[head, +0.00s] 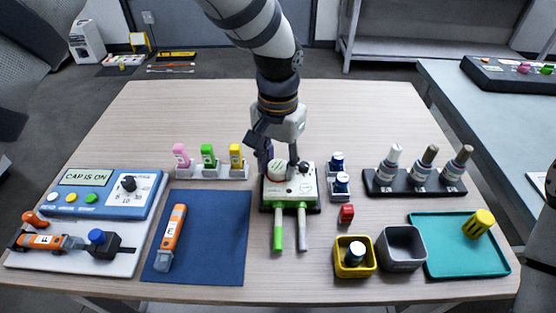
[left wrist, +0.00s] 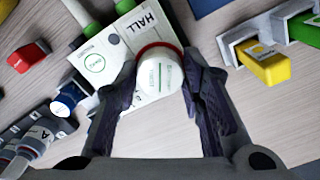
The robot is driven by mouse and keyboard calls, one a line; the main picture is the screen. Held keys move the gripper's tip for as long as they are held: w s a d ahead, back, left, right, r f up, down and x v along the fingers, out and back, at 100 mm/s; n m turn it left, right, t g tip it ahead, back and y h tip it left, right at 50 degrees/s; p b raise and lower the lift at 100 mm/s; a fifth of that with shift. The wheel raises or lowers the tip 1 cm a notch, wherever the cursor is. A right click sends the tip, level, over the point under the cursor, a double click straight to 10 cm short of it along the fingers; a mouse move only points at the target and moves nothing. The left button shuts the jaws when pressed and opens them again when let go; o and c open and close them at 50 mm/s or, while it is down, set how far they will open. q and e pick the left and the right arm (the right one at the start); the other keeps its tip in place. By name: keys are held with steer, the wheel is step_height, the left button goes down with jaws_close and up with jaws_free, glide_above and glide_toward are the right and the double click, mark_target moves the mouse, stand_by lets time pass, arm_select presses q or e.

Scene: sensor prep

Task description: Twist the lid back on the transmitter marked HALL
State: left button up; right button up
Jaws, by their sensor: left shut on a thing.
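The transmitter (head: 305,185) marked HALL is a white box on a dark base at the table's middle, with a green and a grey-white cable stub toward the front. Whether the lid is fully seated is hidden. My right gripper is out of view.
Pink, green and yellow blocks (head: 208,157) stand in holders behind left. Blue-capped vials (head: 341,183) stand close at right, a red block (head: 347,212) in front. A blue mat (head: 222,240) lies left with an orange tool (head: 171,238). Yellow and grey bins (head: 403,262) and a teal tray (head: 445,262) lie right.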

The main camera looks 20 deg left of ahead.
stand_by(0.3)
arm_select(q)
steer(key=o, duration=1.2)
steer(key=shift+r, duration=0.65)
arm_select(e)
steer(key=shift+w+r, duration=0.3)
arm_select(q)
steer(key=shift+r+p, duration=0.55)
steer(key=shift+r, duration=2.4)
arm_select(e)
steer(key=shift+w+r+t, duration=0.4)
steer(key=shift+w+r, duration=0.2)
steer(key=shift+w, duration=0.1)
